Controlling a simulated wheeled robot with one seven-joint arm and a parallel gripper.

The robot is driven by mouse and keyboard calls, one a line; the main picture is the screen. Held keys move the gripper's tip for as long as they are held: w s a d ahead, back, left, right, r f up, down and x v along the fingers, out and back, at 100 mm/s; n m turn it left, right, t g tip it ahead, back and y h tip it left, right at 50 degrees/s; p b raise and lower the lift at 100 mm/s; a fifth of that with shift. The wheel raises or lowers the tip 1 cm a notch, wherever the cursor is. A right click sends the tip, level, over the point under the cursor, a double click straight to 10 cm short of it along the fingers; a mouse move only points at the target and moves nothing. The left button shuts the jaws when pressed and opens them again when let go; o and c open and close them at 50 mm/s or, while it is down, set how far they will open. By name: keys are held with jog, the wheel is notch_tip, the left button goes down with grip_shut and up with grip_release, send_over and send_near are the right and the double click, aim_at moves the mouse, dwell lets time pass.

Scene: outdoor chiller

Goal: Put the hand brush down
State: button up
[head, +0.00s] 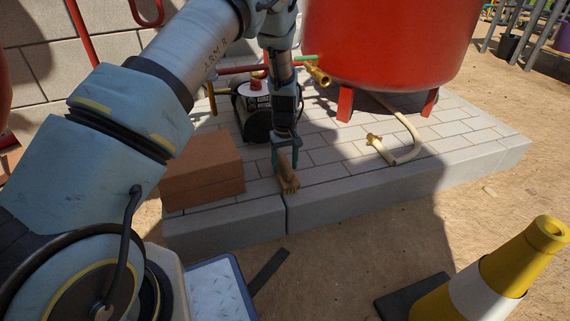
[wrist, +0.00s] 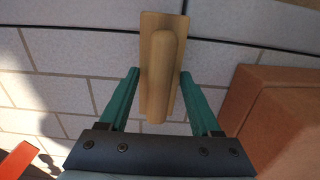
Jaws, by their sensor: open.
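The hand brush (head: 289,184), tan and wooden-looking, appears to rest on the pale block plinth (head: 336,170) near its front edge. In the wrist view the brush (wrist: 163,60) lies lengthwise between my fingers, its rounded handle toward me. My gripper (head: 285,156) is over the brush with green fingers pointing down. The wrist view shows my gripper (wrist: 160,74) open, one finger on each side of the handle, with a gap visible at both sides. The underside of the brush is hidden.
Terracotta-coloured blocks (head: 202,168) stand close left of the brush. A black pump-like unit (head: 252,110) is behind it, and a red tank (head: 392,40) stands behind right. A cream hose (head: 408,140) lies on the plinth. A yellow-and-white cone (head: 490,280) stands front right.

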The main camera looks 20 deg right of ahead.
jog(key=shift+r, duration=0.1)
notch_tip(320, 180, up, 12)
jog(key=p, duration=0.5)
jog(key=w+a+r, duration=0.2)
jog(key=a+r, duration=0.3)
jog(key=a, duration=0.3)
jog(key=s+a+r, duration=0.2)
jog(key=a+r, duration=0.1)
jog(key=a, duration=0.4)
jog(key=s+a+r+t, duration=0.1)
jog(key=a+r, duration=0.3)
jog(key=a, duration=0.2)
jog(key=s+a+r, duration=0.2)
jog(key=a+r, duration=0.1)
jog(key=a, duration=0.4)
jog(key=s+a+r, duration=0.2)
jog(key=s+a, duration=0.5)
jog(key=a, duration=0.1)
jog(key=shift+s+a+t, duration=0.3)
jog(key=shift+s+a, duration=0.05)
jog(key=shift+r, duration=0.1)
